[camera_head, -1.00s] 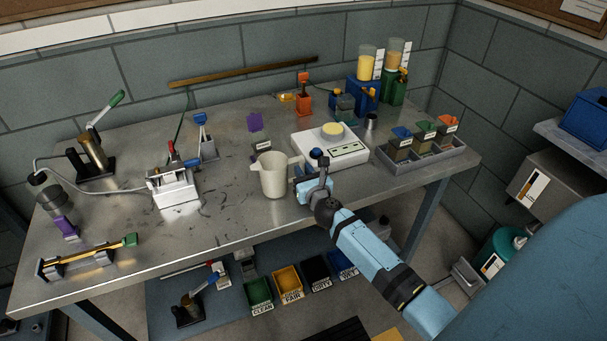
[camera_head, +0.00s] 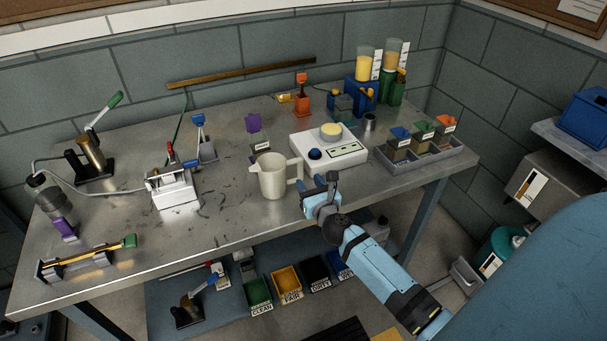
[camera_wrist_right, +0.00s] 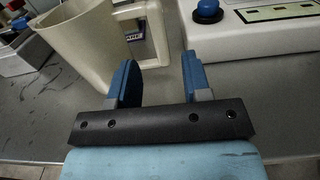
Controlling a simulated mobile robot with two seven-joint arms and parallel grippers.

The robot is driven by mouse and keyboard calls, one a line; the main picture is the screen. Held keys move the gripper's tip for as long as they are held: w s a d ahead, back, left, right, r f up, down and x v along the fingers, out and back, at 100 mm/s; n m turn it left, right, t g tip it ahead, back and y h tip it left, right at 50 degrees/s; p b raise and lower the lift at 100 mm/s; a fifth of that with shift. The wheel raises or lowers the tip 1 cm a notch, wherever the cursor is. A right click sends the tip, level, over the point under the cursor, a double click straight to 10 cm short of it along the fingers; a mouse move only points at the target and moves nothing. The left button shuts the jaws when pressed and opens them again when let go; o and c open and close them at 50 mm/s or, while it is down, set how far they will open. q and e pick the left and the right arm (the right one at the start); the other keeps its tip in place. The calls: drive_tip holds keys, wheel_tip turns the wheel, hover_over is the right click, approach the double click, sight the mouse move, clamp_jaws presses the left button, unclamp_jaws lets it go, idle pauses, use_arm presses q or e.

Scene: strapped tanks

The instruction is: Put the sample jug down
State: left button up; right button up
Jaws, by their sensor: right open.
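The sample jug (camera_head: 272,177) is a cream jug with a handle on its right side. It stands upright on the metal bench near the front edge. My right gripper (camera_head: 311,189) is just to the right of the jug, near the bench's front edge. In the right wrist view the two blue fingers of the right gripper (camera_wrist_right: 160,80) are apart with nothing between them. The jug (camera_wrist_right: 85,40) is ahead and to the left there, its handle beyond the fingertips and clear of them. My left gripper is not in view.
A white scale (camera_head: 345,151) with a blue knob stands behind the right gripper. A grey tray (camera_head: 432,157) of small containers is at the right. A white device (camera_head: 173,190) stands left of the jug. The bench (camera_head: 225,222) is clear in front of it.

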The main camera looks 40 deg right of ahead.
drive_tip(key=v, duration=0.5)
drive_tip(key=shift+s, duration=0.1)
drive_tip(key=s+a+f+m+g+y, duration=0.3)
drive_tip(key=s+a+m, duration=0.6)
drive_tip(key=m, duration=0.6)
drive_tip(key=s+a+f+m+g+y, duration=0.3)
drive_tip(key=s+a+f+m, duration=0.5)
drive_tip(key=m, duration=0.7)
drive_tip(key=s+a+y, duration=0.1)
drive_tip(key=s+a, duration=0.1)
drive_tip(key=a, duration=0.1)
drive_tip(key=shift+s+a+f+m+g+y, duration=0.2)
drive_tip(key=shift+s+m+g+y, duration=0.1)
drive_tip(key=shift+s+g, duration=0.1)
drive_tip(key=shift+w, duration=0.1)
